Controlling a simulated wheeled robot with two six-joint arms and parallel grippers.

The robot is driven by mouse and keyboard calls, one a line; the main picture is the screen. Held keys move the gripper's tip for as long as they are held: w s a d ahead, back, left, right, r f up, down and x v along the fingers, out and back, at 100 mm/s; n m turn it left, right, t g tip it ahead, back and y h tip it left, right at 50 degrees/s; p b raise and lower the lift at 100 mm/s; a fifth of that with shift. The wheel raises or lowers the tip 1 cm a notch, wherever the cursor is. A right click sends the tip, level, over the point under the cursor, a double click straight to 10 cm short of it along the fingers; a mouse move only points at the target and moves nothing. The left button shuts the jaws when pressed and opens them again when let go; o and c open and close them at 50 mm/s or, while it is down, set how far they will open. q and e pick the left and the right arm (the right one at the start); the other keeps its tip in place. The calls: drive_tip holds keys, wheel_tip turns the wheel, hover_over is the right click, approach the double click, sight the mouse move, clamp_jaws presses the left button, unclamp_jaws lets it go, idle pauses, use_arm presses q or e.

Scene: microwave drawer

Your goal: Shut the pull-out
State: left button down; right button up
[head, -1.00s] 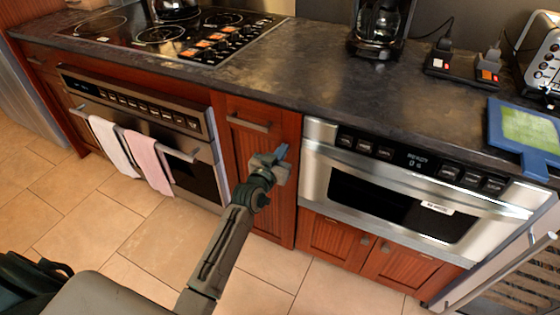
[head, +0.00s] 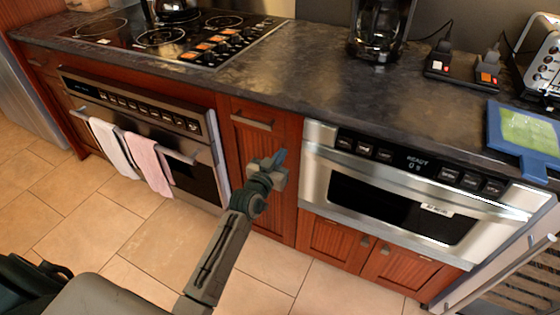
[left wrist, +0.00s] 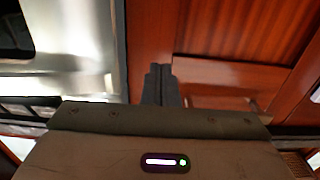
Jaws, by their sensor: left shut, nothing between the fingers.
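The pull-out is the stainless microwave drawer (head: 400,200) under the counter at the right in the head view, with a dark window and a lit display. Its front looks close to flush with the cabinets; I cannot tell whether a small gap remains. Its steel edge (left wrist: 75,60) also shows at the left of the left wrist view. My left gripper (head: 280,157) is shut and empty, in front of the narrow wooden cabinet just left of the drawer. Its fingertips (left wrist: 160,72) point at the wood in the wrist view. My right gripper is not in view.
The dark counter (head: 290,75) runs above, with a cooktop (head: 165,35), a coffee maker (head: 380,30) and a toaster (head: 540,65). An oven (head: 150,135) with two towels stands at left. A rack (head: 515,285) stands at lower right. The tiled floor ahead is clear.

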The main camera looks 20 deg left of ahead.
use_arm(q)
drive_tip(key=s+p, duration=0.1)
drive_tip(key=s, duration=0.6)
drive_tip(key=shift+a, duration=0.3)
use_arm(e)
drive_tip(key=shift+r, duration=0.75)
use_arm(q)
drive_tip(key=s+a+f+g+p, duration=0.15)
drive_tip(key=s+f+g, duration=0.35)
drive_tip(key=f, duration=0.9)
drive_tip(key=s+a+f+g+p, duration=0.1)
drive_tip(key=s+f+g+p, duration=0.2)
drive_tip(key=s+f, duration=0.8)
drive_tip(key=s+a+f+g+y+p, duration=0.1)
drive_tip(key=s+f+g, duration=0.3)
drive_tip(key=s+f, duration=0.6)
drive_tip(key=s+a+f+g+y+p, duration=0.1)
drive_tip(key=s+f+g, duration=0.3)
drive_tip(key=s+f, duration=0.6)
drive_tip(key=s+a, duration=0.1)
drive_tip(key=s, duration=0.7)
drive_tip(key=shift+f+g, duration=0.25)
drive_tip(key=shift+g, duration=0.05)
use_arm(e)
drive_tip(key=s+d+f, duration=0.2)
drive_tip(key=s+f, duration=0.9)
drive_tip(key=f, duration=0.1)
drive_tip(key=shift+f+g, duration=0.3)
